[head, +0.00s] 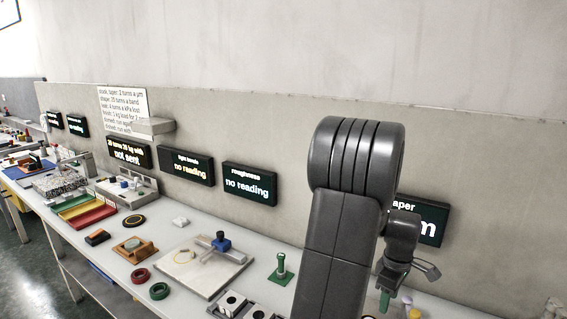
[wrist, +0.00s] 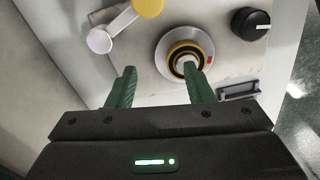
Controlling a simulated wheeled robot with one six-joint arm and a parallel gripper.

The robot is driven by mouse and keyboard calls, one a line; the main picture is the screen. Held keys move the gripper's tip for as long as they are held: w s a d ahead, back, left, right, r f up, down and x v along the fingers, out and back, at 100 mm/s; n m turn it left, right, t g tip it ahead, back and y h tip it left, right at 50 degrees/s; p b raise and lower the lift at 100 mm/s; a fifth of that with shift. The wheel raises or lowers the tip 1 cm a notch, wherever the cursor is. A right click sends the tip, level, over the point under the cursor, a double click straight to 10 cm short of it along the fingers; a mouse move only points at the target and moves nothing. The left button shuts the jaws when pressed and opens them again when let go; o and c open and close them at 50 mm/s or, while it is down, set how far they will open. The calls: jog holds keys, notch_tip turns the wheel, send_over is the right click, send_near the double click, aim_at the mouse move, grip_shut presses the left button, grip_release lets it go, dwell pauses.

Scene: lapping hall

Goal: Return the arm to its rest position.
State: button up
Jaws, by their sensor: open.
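My gripper (wrist: 160,88) shows in the wrist view with its two green fingers spread apart and nothing between them. Beyond the fingertips is a round yellow and black piece (wrist: 186,55) on a pale disc, on a light machine top (wrist: 230,60). The right finger overlaps the piece in the picture; I cannot tell whether they touch. In the head view my arm stands raised at the right, bent over at the top, and my gripper (head: 384,300) points down beside it, partly hidden by the arm.
The bench (head: 105,235) runs along the wall with a pale plate (head: 185,275), a green stand (head: 280,268), red ring (head: 140,276) and green ring (head: 159,291). Dark displays (head: 249,183) line the wall; my arm partly covers one (head: 425,215). A black knob (wrist: 250,24) and yellow-ended lever (wrist: 122,20) flank the piece.

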notch_tip(320, 180, up, 9)
dwell(0.3)
jog(key=shift+f, duration=0.1)
